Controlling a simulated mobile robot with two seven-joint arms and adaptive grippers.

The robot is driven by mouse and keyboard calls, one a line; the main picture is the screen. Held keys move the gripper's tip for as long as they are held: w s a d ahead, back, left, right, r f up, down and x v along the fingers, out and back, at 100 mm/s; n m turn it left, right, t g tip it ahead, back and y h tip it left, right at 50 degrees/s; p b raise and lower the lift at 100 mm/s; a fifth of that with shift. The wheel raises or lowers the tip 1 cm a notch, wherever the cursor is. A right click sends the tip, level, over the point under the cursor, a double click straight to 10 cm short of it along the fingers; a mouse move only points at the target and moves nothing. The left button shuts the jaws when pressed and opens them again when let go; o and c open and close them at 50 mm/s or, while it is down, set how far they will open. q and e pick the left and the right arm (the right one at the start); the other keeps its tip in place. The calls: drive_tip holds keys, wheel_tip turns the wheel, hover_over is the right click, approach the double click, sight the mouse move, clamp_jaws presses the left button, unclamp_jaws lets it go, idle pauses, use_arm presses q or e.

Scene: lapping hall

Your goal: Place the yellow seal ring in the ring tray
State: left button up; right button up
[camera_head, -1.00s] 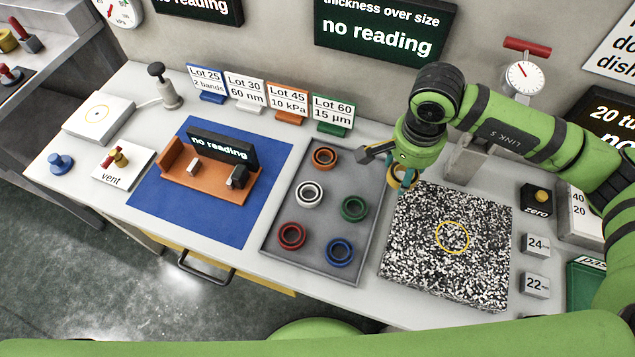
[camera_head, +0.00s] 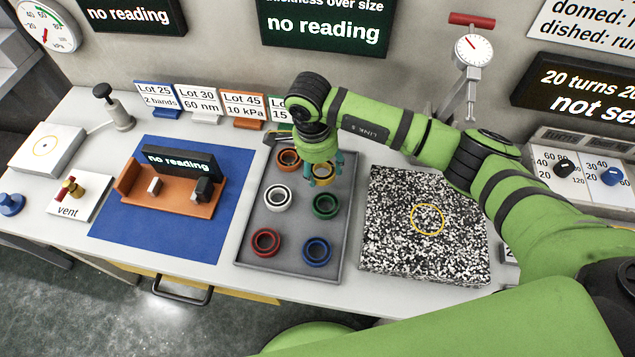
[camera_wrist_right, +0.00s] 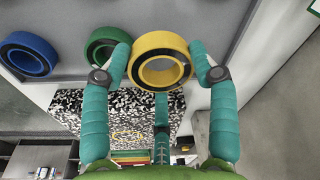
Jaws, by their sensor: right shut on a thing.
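The yellow seal ring (camera_head: 324,180) is held between the fingers of my right gripper (camera_head: 323,168), over the back right part of the grey ring tray (camera_head: 296,226). The wrist view shows the ring (camera_wrist_right: 160,42) gripped between the teal fingers (camera_wrist_right: 160,62), its hole open to view. I cannot tell whether it touches the tray floor. The tray holds an orange ring (camera_head: 283,161) at the back left, a white ring (camera_head: 270,201), a green ring (camera_head: 325,214), a red ring (camera_head: 257,244) and a blue ring (camera_head: 317,261). My left gripper is not in view.
A black-and-white speckled plate (camera_head: 400,245) with a yellow circle lies right of the tray. A blue mat (camera_head: 205,240) with an orange fixture (camera_head: 150,195) lies left. Lot signs (camera_head: 241,108) stand behind the tray, and a dial gauge stand (camera_head: 472,75) stands further right.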

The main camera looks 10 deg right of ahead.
sight(318, 178)
drive_tip(key=shift+w+a+f, duration=0.15)
drive_tip(key=shift+a+f, duration=0.1)
drive_tip(key=shift+f, duration=0.15)
wheel_tip(318, 178, down, 4)
drive_tip(key=shift+r+b, duration=0.2)
drive_tip(key=shift+b, duration=1)
drive_tip(key=shift+f, duration=0.2)
drive_tip(key=o, duration=1.2)
drive_tip(key=shift+r, duration=0.1)
